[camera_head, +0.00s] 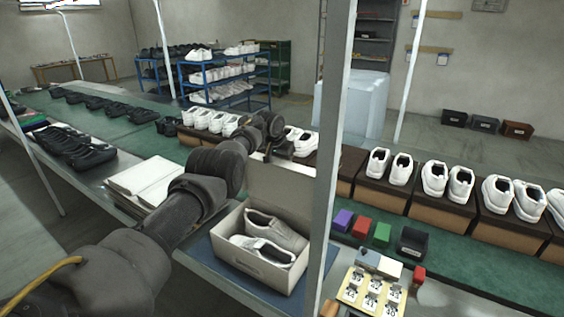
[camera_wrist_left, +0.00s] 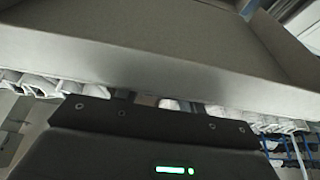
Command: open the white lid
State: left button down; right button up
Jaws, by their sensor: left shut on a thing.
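The white lid (camera_head: 283,187) stands raised along the back edge of the open shoe box (camera_head: 243,262). A pair of pale shoes (camera_head: 268,237) lies inside the box. My left gripper (camera_head: 275,150) is at the lid's upper edge, shut on it; the fingertips are hard to make out in the head view. In the left wrist view the lid (camera_wrist_left: 160,55) spans the picture as a broad grey panel, just beyond my gripper (camera_wrist_left: 150,98). My right gripper is not in view.
A grey post (camera_head: 331,150) stands just right of the box. White papers (camera_head: 148,180) lie to the left. Small coloured boxes (camera_head: 362,228) and a yellow card tray (camera_head: 371,291) are to the right. White shoes (camera_head: 435,180) on brown boxes line the green belt behind.

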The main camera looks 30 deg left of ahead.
pick_arm(q)
jog(key=shift+s+d+f, duration=0.2)
jog(key=shift+f, duration=0.3)
dwell(0.4)
jog(key=c, duration=1)
grip_release()
jog(key=shift+o, duration=0.8)
jog(key=shift+w+f, duration=0.1)
jog(key=shift+w, duration=0.2)
jog(key=shift+s+a+r, duration=0.2)
jog(key=shift+r, duration=0.6)
jog(key=b+v, duration=0.1)
jog(key=v, duration=0.8)
jog(key=shift+w+r+b, duration=0.1)
jog(key=shift+b, duration=0.2)
